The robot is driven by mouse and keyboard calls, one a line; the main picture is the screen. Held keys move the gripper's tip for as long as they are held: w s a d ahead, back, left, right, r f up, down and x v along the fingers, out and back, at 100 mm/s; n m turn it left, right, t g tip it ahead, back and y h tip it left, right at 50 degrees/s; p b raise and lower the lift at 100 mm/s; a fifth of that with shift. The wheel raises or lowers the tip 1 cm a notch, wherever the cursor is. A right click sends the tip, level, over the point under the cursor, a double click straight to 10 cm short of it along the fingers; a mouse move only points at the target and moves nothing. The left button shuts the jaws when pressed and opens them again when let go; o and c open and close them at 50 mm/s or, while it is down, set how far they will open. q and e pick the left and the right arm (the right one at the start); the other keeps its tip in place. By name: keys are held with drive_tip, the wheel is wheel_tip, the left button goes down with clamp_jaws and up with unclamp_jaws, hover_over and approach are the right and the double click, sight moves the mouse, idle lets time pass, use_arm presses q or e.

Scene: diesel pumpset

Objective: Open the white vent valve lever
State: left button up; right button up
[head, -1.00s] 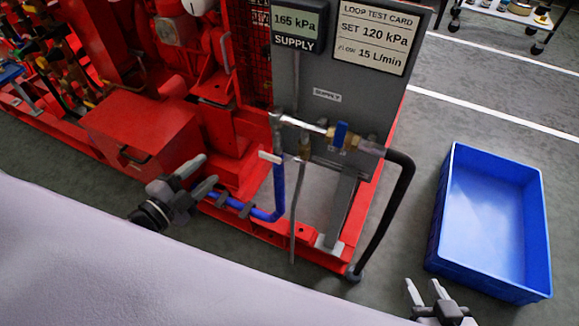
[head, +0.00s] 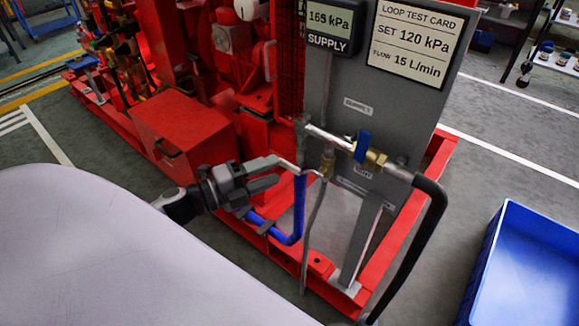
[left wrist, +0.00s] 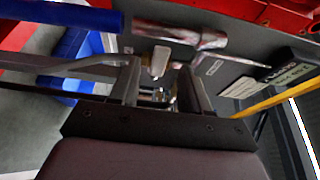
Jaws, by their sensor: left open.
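The white vent valve lever (head: 289,165) is a small light bar beside the brass vent fitting (head: 327,163) below the supply pipe. It is partly hidden in the head view. In the left wrist view a pale lever end (left wrist: 159,62) shows ahead, between the two fingers. My left gripper (head: 278,171) is open, its fingertips right at the lever's left end; I cannot tell whether they touch it. In the left wrist view the gripper (left wrist: 163,88) has a visible gap between its fingers. My right gripper is out of view.
A blue-handled valve (head: 362,146) sits on the pipe to the right, with a black hose (head: 430,230) curving down. A blue pipe (head: 298,205) runs below the lever. The grey panel (head: 390,120) stands behind. A blue crate (head: 530,255) is on the floor at right.

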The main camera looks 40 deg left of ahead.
sight(285, 166)
use_arm(q)
drive_tip(key=shift+x, duration=2.55)
clamp_jaws()
